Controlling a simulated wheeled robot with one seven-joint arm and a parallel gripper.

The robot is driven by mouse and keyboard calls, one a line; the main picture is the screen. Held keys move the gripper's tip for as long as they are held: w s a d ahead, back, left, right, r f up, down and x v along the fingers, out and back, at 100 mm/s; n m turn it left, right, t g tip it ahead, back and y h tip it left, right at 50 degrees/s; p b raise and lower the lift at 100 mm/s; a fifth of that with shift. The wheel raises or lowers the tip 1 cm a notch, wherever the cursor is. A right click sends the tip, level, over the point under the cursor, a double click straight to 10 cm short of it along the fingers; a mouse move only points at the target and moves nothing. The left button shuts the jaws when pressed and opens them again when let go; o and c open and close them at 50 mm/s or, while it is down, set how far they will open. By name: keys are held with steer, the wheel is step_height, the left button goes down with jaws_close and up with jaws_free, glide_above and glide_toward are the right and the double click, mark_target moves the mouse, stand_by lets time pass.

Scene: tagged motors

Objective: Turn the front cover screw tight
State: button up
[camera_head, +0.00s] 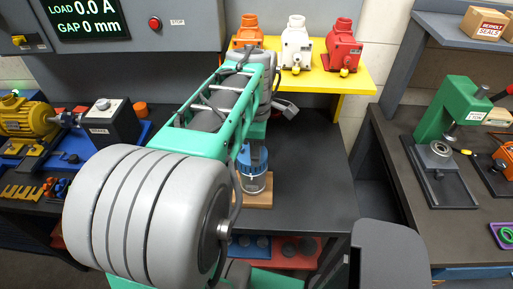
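A blue motor-like part (252,188) with a clear or metallic lower section stands upright on a wooden block (262,203) on the dark bench. My green and grey arm covers much of it from above and from the left. The end of my arm, with my gripper (254,152), is just above the blue part and mostly hidden by my own links. I cannot tell whether its fingers touch the part or how far apart they are. The front cover screw cannot be made out.
Orange (248,30), white (296,45) and red (343,45) motors stand on a yellow shelf (345,80) behind. A yellow motor rig (30,120) is at left. A green press (445,110) stands on the right bench. The bench (315,170) right of the block is clear.

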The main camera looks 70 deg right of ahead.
steer(key=shift+c, duration=0.6)
jaws_close()
